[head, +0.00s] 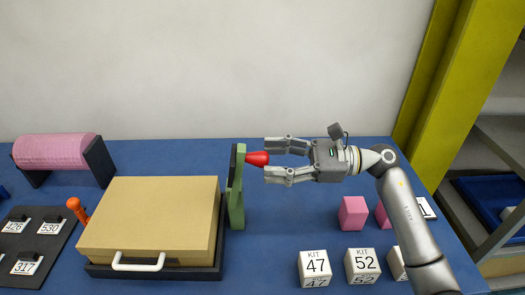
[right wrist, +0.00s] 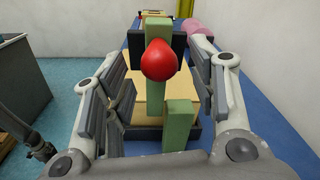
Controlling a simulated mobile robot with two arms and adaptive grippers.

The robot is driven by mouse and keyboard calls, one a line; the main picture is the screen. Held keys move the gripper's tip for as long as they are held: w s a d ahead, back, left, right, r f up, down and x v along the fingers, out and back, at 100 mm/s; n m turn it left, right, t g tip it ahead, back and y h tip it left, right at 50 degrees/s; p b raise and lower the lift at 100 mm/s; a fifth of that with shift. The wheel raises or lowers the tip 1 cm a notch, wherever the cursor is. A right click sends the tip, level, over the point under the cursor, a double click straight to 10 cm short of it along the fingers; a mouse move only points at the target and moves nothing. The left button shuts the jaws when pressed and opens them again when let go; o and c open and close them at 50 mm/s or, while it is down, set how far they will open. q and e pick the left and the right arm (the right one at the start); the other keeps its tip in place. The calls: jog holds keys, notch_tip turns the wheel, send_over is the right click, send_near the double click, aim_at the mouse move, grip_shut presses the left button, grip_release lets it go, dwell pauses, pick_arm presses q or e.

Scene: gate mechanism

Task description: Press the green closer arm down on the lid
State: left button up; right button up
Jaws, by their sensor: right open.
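The green closer arm (head: 237,190) stands upright at the right edge of the tan lid (head: 150,210). A red knob (head: 256,158) sticks out to the right from its upper part. In the right wrist view, the knob (right wrist: 160,62) hides part of the green arm (right wrist: 126,103). The lid has a white handle (head: 138,266) at its front and lies flat on a dark base. My right gripper (head: 268,161) is open, its fingertips level with the knob's tip, one on either side. I cannot tell whether they touch it. My left gripper is out of view.
White number blocks (head: 315,268) and pink cubes (head: 352,213) stand at the right front. A pink roll (head: 55,152) on dark supports, an orange peg (head: 76,208) and a dark tag board (head: 40,238) lie left. The blue table is clear behind the lid.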

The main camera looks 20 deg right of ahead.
jog(key=shift+p+x, duration=0.35)
jog(key=shift+x, duration=1.05)
jog(key=shift+c, duration=0.3)
grip_shut()
